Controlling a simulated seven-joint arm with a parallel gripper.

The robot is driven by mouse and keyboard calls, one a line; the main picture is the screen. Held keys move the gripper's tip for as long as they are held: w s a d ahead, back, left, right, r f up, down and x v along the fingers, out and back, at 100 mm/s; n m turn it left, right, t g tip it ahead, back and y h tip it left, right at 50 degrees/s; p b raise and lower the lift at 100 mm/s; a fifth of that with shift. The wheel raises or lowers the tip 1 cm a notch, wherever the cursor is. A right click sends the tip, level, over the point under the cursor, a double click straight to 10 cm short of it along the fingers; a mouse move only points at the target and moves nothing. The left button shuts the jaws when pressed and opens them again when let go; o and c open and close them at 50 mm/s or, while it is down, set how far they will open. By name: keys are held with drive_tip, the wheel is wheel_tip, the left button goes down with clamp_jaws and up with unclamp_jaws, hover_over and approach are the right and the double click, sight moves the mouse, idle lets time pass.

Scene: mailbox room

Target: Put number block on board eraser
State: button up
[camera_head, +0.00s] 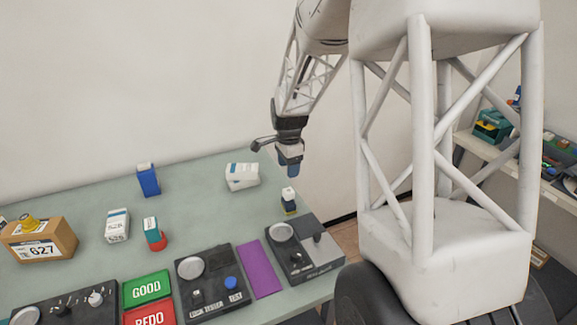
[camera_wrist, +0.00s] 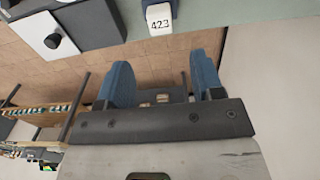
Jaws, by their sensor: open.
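The number block (camera_wrist: 159,17) shows a white top face marked 423 at the top of the wrist view. In the head view what looks like the same block (camera_head: 289,193) has a white top and dark body with a yellowish base, near the table's right edge. My gripper (camera_head: 292,168) is above it, apart from it. In the wrist view my gripper (camera_wrist: 162,78) has its two blue fingers spread with nothing between them. I cannot tell for certain which thing is the board eraser; an upright blue block (camera_head: 148,181) at the back of the table may be it.
White boxes (camera_head: 242,176) (camera_head: 117,225) and a teal-and-white box on a red piece (camera_head: 156,238) stand on the table. A cardboard box (camera_head: 40,241) is at left. Testers (camera_head: 303,250) (camera_head: 208,292), a purple mat (camera_head: 260,268) and signs (camera_head: 147,288) line the front.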

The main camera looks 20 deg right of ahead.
drive_tip(key=s+a+r+n+t, duration=0.1)
drive_tip(key=s+a+r+n, duration=0.4)
drive_tip(key=s, duration=0.3)
drive_tip(key=s+a+r+n, duration=0.3)
drive_tip(key=s+a+r, duration=0.1)
drive_tip(key=s+r, duration=0.35)
drive_tip(key=s+a+r+n, duration=0.1)
drive_tip(key=s+a+n, duration=0.2)
drive_tip(key=s, duration=0.7)
drive_tip(key=s+a+r+n+t, duration=0.1)
drive_tip(key=s+a+n, duration=0.2)
drive_tip(key=s+n, duration=0.3)
drive_tip(key=s, duration=0.5)
drive_tip(key=shift+a+r+n+t, duration=0.15)
drive_tip(key=shift+a+n+t, duration=0.15)
drive_tip(key=shift+n, duration=0.1)
